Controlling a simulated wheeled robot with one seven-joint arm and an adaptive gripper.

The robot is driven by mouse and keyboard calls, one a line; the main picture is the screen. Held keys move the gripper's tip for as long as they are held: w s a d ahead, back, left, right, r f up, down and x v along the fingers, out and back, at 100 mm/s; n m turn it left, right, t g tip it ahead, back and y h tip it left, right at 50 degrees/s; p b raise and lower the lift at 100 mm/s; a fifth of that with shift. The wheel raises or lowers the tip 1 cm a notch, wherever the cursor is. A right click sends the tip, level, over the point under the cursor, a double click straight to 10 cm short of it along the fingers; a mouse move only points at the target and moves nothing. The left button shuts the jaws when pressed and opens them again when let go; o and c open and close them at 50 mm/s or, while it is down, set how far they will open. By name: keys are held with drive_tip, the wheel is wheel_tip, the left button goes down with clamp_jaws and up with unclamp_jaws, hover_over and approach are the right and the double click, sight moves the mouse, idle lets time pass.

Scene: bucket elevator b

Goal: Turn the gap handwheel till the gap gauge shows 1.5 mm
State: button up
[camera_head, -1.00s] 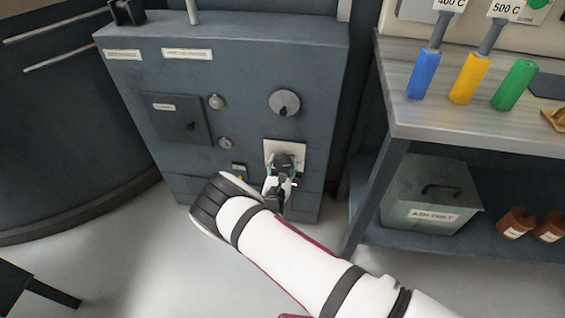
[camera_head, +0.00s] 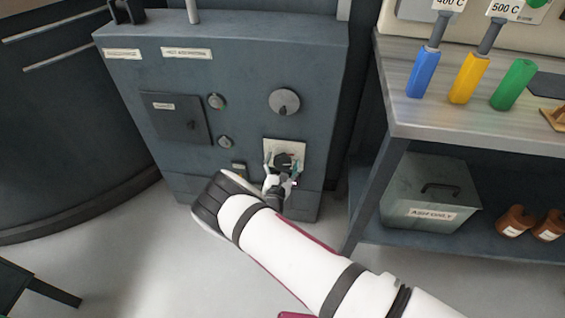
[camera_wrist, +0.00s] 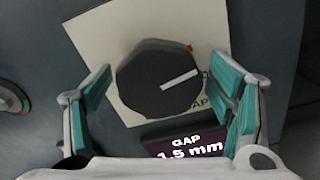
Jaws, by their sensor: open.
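The gap handwheel is a dark faceted knob (camera_wrist: 152,88) with a white pointer line, on a pale square plate (camera_wrist: 98,40). In the wrist view its pointer aims right and slightly up, below a small red mark at the rim. The gap gauge (camera_wrist: 188,146) sits below it and reads "GAP" and "1.5 mm", its lower edge cut off by my gripper body. My gripper (camera_wrist: 165,100) is open, with one teal-padded finger on each side of the knob and visible space beside it. In the head view my gripper (camera_head: 282,172) is at the plate (camera_head: 298,148), partly hiding the knob.
The dark cabinet (camera_head: 245,85) carries a round dial (camera_head: 284,102), small buttons and a hatch (camera_head: 178,118). To the right stands a bench (camera_head: 430,118) with blue, yellow and green handles. An ash box (camera_head: 430,190) sits on its lower shelf.

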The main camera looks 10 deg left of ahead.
drive_tip(key=s, duration=1.2)
drive_tip(key=shift+a, duration=0.2)
drive_tip(key=shift+s, duration=0.1)
